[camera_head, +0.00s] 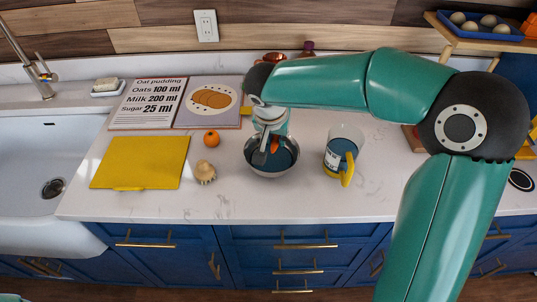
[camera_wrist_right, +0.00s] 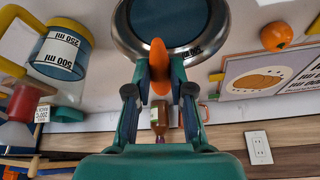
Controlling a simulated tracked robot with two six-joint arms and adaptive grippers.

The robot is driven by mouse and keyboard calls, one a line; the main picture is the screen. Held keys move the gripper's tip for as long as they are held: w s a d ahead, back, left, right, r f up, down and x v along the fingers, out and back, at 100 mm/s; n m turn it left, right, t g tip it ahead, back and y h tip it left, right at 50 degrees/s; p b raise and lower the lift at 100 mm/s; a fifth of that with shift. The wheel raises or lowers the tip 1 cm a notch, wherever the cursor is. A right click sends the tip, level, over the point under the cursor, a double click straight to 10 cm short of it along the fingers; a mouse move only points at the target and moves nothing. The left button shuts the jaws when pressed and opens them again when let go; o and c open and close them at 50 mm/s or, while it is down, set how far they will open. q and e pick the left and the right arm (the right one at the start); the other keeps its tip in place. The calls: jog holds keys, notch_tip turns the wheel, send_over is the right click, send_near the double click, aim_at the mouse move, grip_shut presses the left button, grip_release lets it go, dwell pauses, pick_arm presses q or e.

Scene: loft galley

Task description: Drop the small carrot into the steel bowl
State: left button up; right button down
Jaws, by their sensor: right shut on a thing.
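The small carrot (camera_wrist_right: 158,62) is orange and sits between the fingertips of my right gripper (camera_wrist_right: 159,85) in the right wrist view, its tip over the near part of the bowl opening. The steel bowl (camera_wrist_right: 124,40) has a shiny rim and a dark blue inside. In the head view the steel bowl (camera_head: 272,173) stands on the counter, and my right gripper (camera_head: 270,142) points down over it. The carrot shows there only as a small orange bit between the fingers. My left gripper is not in view.
A measuring jug (camera_head: 341,150) with a yellow handle stands right of the bowl. An orange fruit (camera_head: 211,138), a pale brush-like item (camera_head: 205,172) and a yellow board (camera_head: 140,162) lie to the left. A recipe book (camera_head: 207,102) lies behind. The sink (camera_head: 40,150) is at far left.

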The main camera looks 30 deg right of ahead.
jog(key=shift+s+d+f+b, duration=0.15)
jog(key=shift+f+b, duration=1)
jog(key=shift+f, duration=1.15)
jog(key=c, duration=0.9)
grip_release()
jog(key=shift+c, duration=0.2)
jog(key=shift+r, duration=0.1)
jog(key=v, duration=1.1)
jog(key=shift+r, duration=0.4)
